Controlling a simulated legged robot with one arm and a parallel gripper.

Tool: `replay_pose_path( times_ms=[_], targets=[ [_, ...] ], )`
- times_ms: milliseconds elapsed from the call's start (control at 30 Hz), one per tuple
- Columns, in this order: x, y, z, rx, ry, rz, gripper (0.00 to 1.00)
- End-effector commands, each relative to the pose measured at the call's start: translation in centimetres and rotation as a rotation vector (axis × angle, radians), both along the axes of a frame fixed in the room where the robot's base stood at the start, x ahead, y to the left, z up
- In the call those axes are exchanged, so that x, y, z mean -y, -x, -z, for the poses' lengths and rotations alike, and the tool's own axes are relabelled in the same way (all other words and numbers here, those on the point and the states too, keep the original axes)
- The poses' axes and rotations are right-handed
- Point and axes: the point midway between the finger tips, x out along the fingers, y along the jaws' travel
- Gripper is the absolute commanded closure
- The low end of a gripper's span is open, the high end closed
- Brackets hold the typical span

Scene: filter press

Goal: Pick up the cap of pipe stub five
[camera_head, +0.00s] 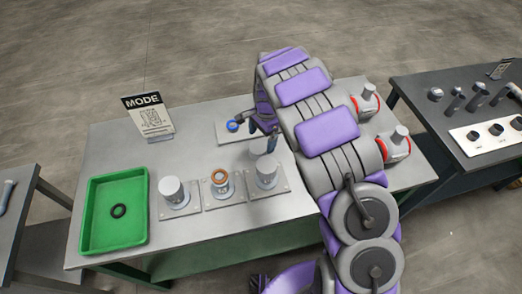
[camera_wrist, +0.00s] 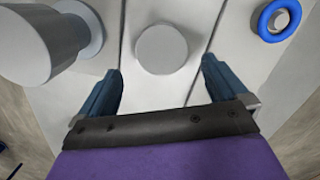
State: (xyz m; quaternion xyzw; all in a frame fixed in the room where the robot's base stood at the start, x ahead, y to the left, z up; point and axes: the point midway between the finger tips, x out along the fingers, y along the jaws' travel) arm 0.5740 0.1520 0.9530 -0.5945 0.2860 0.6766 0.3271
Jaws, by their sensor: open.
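My gripper (camera_wrist: 161,68) is open, with its two blue fingers apart and nothing between them that I can see held. In the wrist view a round grey cap top (camera_wrist: 161,50) shows just past the fingertips, roughly centred between them and apart from both. In the head view my gripper (camera_head: 257,131) is over the back row, and a grey capped stub (camera_head: 260,148) shows partly below it. No number is readable, so I cannot tell by marking which stub is five. A larger grey capped stub (camera_wrist: 25,45) stands to the left in the wrist view.
A blue ring (camera_wrist: 279,18) sits around a stub at upper right; it also shows in the head view (camera_head: 232,126). The front row has capped stubs (camera_head: 172,190) (camera_head: 267,172) and an orange-ringed stub (camera_head: 221,180). A green tray (camera_head: 97,232) holds a black ring (camera_head: 118,211).

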Motion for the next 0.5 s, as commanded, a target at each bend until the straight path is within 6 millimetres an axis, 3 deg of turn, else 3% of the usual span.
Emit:
replay_pose_path(
  times_ms=[233, 500],
  targets=[
    [-0.3, 0.2, 1.7, 0.002, 0.002, -0.001, 0.01],
    [0.2, 0.6, 5.3, 0.0, -0.005, 0.0, 0.01]
  ],
)
